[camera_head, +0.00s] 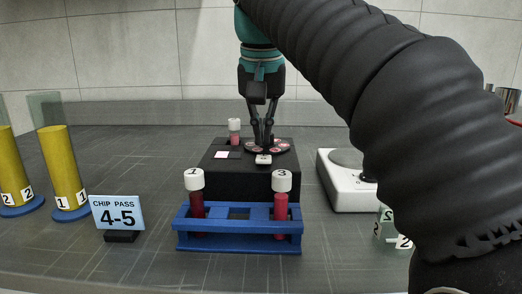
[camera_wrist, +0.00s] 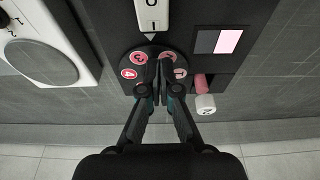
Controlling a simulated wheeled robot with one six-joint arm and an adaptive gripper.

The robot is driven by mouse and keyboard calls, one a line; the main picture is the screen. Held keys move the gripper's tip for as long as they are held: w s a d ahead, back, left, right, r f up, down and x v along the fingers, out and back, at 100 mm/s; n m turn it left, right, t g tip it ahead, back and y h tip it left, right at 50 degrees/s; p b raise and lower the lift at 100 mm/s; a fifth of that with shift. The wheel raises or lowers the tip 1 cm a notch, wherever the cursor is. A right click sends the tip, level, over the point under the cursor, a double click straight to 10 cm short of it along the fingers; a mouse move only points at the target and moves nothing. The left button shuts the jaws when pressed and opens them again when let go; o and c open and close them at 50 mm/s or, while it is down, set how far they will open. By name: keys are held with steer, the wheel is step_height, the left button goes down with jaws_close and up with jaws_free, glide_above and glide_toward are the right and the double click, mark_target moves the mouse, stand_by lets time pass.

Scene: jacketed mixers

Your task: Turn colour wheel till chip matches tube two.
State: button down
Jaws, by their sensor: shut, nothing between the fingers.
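The colour wheel (camera_head: 282,147) is a dark disc with numbered pink and red chips on top of a black box (camera_head: 240,180). It also shows in the wrist view (camera_wrist: 133,87), partly hidden by my fingers. My gripper (camera_head: 267,148) is shut and empty, pointing down with its tips at the wheel; I cannot tell whether they touch. Tube two (camera_wrist: 205,102), pink with a white cap, stands at the box's far left in the head view (camera_head: 235,131). The box's window (camera_wrist: 217,41) shows a dark grey half beside a light pink half.
A white switch piece marked O and I (camera_wrist: 152,15) sits beside the wheel. A blue rack (camera_head: 240,241) in front holds red tubes 1 (camera_head: 196,205) and 3 (camera_head: 281,203).

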steer(key=shift+w, duration=0.1)
stand_by(0.4)
steer(key=shift+d+p, duration=0.75)
steer(key=shift+p, duration=0.9)
steer(key=shift+s, duration=0.4)
steer(key=shift+w+p+v, duration=0.1)
steer(key=shift+w+v, duration=0.1)
steer(key=shift+v, duration=0.65)
steer(key=shift+w+p+v, duration=0.15)
steer(key=shift+w+v, duration=0.05)
steer(key=shift+v, duration=0.7)
steer(key=shift+w+p+v, duration=0.1)
steer(key=shift+w+v, duration=0.15)
steer(key=shift+v, duration=0.6)
steer(key=shift+r, duration=0.5)
steer(key=shift+d, duration=0.1)
